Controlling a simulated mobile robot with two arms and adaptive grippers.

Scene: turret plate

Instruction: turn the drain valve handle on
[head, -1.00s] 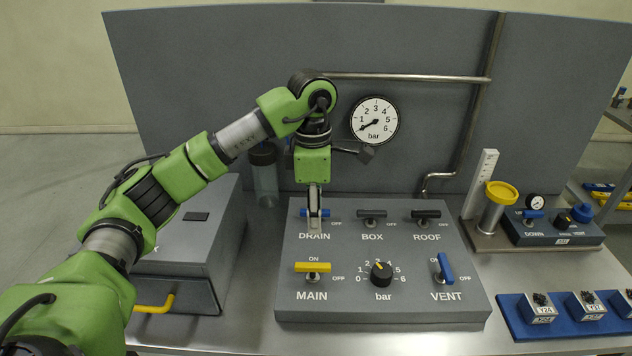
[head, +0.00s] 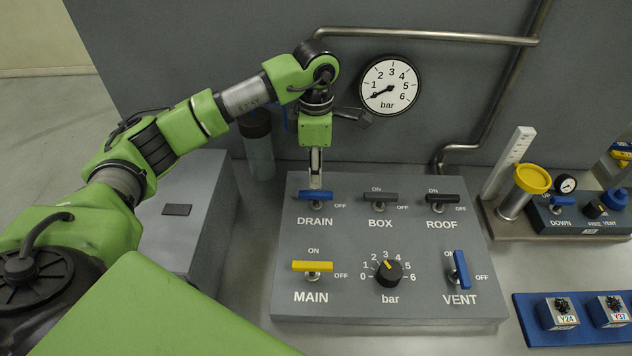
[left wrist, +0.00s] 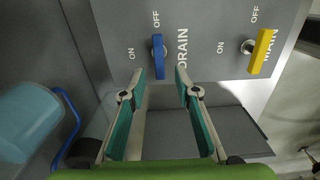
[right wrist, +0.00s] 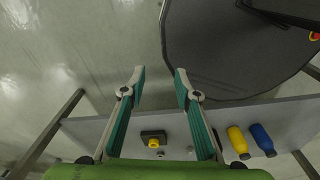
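The blue drain valve handle (head: 316,196) lies crosswise on the sloped grey panel (head: 390,304), above the word DRAIN. It points along the side of its OFF label; its ON label is hidden in the head view. My left gripper (head: 315,178) hangs just above and behind the handle. In the left wrist view, the left gripper (left wrist: 160,74) is open, and the drain handle (left wrist: 158,58) stands between and slightly beyond its fingertips, nearer the left finger, with no clear contact. My right gripper (right wrist: 160,74) is open and empty, away from the panel.
The grey BOX handle (head: 380,197), black ROOF handle (head: 442,198), yellow MAIN handle (head: 312,266), blue VENT handle (head: 461,270) and bar knob (head: 388,272) share the panel. A gauge (head: 390,86) is on the wall behind. A grey box (head: 190,225) stands left.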

